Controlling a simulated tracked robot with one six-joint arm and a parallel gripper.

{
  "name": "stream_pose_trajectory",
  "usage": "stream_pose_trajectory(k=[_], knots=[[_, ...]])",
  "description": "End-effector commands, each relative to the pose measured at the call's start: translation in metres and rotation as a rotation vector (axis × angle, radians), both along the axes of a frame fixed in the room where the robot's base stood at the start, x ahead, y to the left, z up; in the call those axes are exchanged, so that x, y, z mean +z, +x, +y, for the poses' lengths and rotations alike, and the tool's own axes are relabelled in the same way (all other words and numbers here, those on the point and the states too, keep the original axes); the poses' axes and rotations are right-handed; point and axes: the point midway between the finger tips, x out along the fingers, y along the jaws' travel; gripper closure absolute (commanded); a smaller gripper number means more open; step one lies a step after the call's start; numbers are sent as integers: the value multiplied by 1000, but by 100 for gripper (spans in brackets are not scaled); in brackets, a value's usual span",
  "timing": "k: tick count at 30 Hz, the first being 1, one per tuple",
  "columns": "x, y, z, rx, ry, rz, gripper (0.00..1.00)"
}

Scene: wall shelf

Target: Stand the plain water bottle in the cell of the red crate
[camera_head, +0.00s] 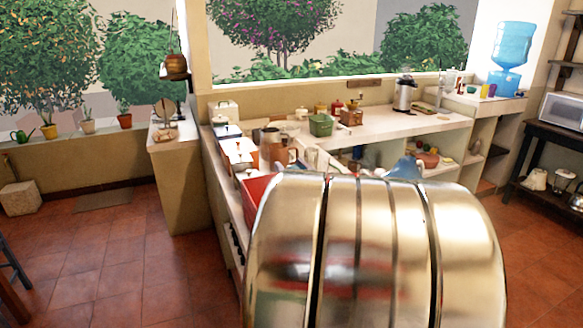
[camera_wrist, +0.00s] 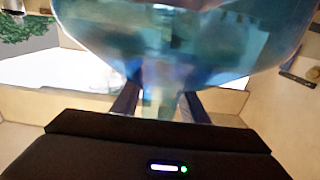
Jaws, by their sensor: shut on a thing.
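A clear, blue-tinted bottle (camera_wrist: 175,45) fills the upper middle of the wrist view, very close to the camera. My gripper (camera_wrist: 158,102) is shut on its narrow part, with one dark finger on each side. The bottle's far end is out of the picture. In the head view, the red crate (camera_head: 256,195) stands on the left arm of the counter. Only its left part shows, and its cells cannot be seen. A shiny rounded metal surface close to the camera hides the rest, and my gripper is not visible there.
A blue water jug (camera_head: 512,45) stands at the back right. Shelves lie under the counter. The tiled floor (camera_head: 110,250) at left is mostly clear.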

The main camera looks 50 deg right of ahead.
Motion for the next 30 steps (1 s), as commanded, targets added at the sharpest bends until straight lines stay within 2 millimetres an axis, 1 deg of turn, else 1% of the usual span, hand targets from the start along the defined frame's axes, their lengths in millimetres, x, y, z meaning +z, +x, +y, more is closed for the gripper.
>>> stream_pose_trajectory(k=[23,24,30], knots=[[-13,0,0,-1,-1,-1,100],[-13,0,0,-1,-1,-2,58],[-13,0,0,-1,-1,-1,44]])
